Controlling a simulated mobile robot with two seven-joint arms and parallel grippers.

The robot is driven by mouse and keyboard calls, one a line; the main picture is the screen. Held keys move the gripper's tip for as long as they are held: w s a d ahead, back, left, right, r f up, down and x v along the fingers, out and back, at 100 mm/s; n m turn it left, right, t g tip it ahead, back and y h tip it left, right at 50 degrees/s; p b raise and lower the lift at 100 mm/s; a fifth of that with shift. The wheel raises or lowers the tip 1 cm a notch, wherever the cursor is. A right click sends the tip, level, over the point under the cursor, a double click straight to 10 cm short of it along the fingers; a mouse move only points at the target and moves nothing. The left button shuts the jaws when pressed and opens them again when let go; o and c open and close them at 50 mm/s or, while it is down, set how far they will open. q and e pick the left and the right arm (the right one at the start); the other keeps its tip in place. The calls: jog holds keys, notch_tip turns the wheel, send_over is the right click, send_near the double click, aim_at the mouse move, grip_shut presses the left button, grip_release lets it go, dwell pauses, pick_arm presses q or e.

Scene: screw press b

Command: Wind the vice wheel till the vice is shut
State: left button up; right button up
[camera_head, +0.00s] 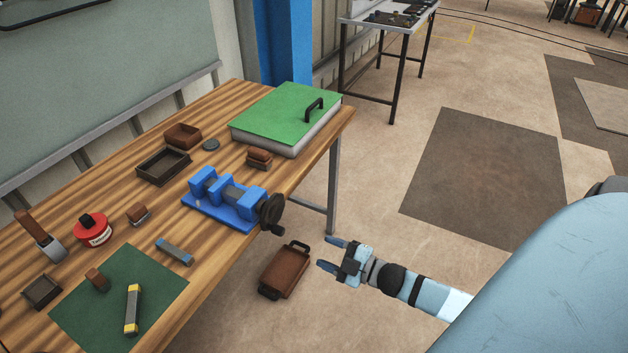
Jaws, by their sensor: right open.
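The blue vice (222,197) stands on the wooden table near its front edge. A gap shows between its blue jaws, with a grey part in it. The dark vice wheel (270,208) is at the vice's right end, at the table edge, with a small handle (276,230) low on its rim. My right gripper (327,253) is open and empty, to the right of and below the wheel in the picture, over the floor beyond the table edge. It is apart from the wheel. My left gripper is not in view.
A green-lidded box (275,112) stands behind the vice. A dark tray (163,166), a red tin (93,229) and a green mat (100,310) lie on the table (215,270). A brown case (284,271) is low beside the table, near my right gripper.

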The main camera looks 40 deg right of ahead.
aim_at(283, 232)
jog(key=w+a+n+b, duration=0.1)
jog(key=w+n+b, duration=0.1)
jog(key=w+n, duration=0.2)
jog(key=w+a+n+b, duration=0.1)
jog(key=w+n, duration=0.3)
jog(key=n, duration=0.7)
jog(key=w+a+n+b, duration=0.2)
jog(key=w+a+n, duration=0.1)
jog(key=w+n, duration=0.2)
jog(key=shift+n+b, duration=0.35)
jog(key=shift+n, duration=0.95)
jog(key=shift+w+a, duration=0.3)
jog(key=shift+w, duration=0.2)
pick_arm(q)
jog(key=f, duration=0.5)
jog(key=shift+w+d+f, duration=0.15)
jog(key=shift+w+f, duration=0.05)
pick_arm(e)
jog(key=c, duration=0.9)
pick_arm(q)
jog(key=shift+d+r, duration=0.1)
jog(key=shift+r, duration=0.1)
